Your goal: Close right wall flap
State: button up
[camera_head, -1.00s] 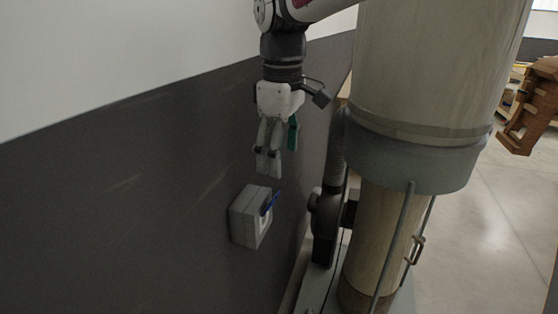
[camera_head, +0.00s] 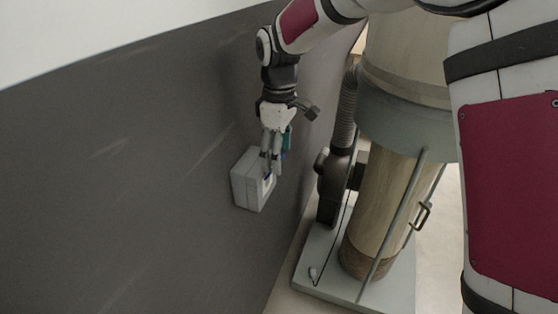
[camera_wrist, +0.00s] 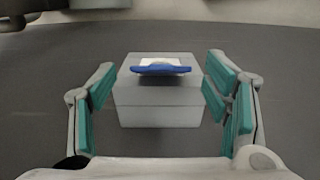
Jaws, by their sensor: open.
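A pale grey box (camera_head: 245,185) is fixed to the dark wall, and the wrist view shows it in the middle (camera_wrist: 158,105). A blue flap (camera_wrist: 160,69) stands out at the box's far side in the wrist view, beside a white patch (camera_wrist: 160,61). In the head view my fingers mostly hide the flap. My gripper (camera_head: 271,165) points down, right in front of the box. In the wrist view its teal-padded fingers (camera_wrist: 160,80) are spread wide to the left and right of the box and flap, with nothing held. I cannot tell if they touch the box.
A large pale cylinder (camera_head: 395,190) with a grey band, side pipes and a flat base (camera_head: 340,280) stands to the right of the box. The dark wall (camera_head: 110,190) left of the box is bare.

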jog(key=shift+f, duration=1.5)
grip_shut()
